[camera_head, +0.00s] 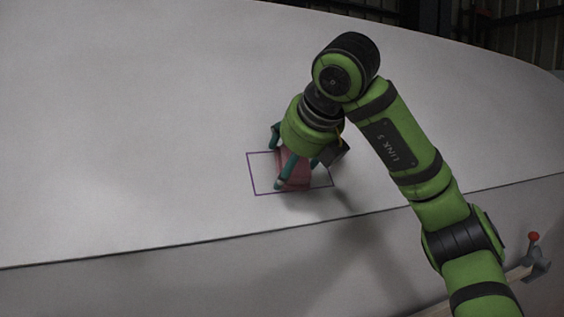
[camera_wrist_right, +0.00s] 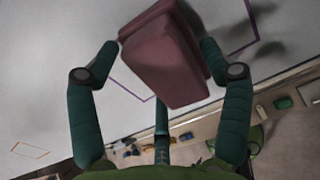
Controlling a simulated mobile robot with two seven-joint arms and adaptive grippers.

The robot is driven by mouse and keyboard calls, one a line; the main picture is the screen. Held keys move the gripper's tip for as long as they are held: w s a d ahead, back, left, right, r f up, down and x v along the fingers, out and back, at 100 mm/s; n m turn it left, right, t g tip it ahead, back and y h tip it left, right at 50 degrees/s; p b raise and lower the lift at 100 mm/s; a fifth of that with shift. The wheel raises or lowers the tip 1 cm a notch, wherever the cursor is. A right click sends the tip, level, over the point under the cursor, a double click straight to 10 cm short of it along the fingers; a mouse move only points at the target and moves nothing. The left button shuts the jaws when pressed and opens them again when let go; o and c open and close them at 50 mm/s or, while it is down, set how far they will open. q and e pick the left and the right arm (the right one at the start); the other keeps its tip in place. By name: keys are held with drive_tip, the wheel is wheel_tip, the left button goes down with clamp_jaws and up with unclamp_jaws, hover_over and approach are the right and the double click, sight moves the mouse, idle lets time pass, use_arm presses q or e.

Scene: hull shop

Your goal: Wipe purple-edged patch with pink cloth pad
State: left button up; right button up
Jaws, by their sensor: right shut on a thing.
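The purple-edged patch (camera_head: 262,172) is a thin purple outline on the pale grey hull, near the middle of the head view. Parts of its edge also show in the wrist view (camera_wrist_right: 130,89). My right gripper (camera_head: 287,168) is over the patch, its teal fingers shut on the pink cloth pad (camera_head: 297,172). In the wrist view the pad (camera_wrist_right: 163,60) sits between the fingers (camera_wrist_right: 160,50). The pad and gripper hide much of the patch's middle and right. I cannot tell whether the pad touches the hull. My left gripper is not in view.
The pale hull (camera_head: 130,110) is wide and clear around the patch, with a dark seam below it. A red-knobbed clamp (camera_head: 535,256) is at the lower right. The wrist view shows an orange outline (camera_wrist_right: 30,150) and a ledge (camera_wrist_right: 205,127) with small items.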

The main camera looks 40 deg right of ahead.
sight(245, 174)
drive_tip(key=shift+s+d, duration=0.3)
drive_tip(key=shift+d, duration=0.9)
drive_tip(key=shift+s+d, duration=0.25)
drive_tip(key=shift+d, duration=0.9)
drive_tip(key=shift+s+d, duration=0.3)
drive_tip(key=shift+d, duration=0.9)
drive_tip(key=shift+s+d+p, duration=0.1)
drive_tip(key=shift+d+p, duration=0.15)
drive_tip(key=shift+p, duration=0.15)
drive_tip(key=shift+w+a+p, duration=0.3)
drive_tip(key=shift+w+a, duration=0.3)
drive_tip(key=shift+a, duration=1.9)
drive_tip(key=shift+w+a+p, duration=0.35)
drive_tip(key=shift+w+a, duration=0.3)
drive_tip(key=shift+a, duration=1.9)
drive_tip(key=shift+w+a+p, duration=0.3)
drive_tip(key=shift+w+a, duration=0.3)
drive_tip(key=shift+a, duration=1.9)
drive_tip(key=shift+o, duration=0.9)
drive_tip(key=shift+d, duration=0.1)
drive_tip(key=shift+c, duration=0.9)
drive_tip(key=shift+s, duration=0.1)
drive_tip(key=shift+s+r, duration=0.15)
drive_tip(key=shift+r, duration=0.15)
drive_tip(key=shift+s+p, duration=0.2)
drive_tip(key=shift+p, duration=0.1)
drive_tip(key=shift+r, duration=0.1)
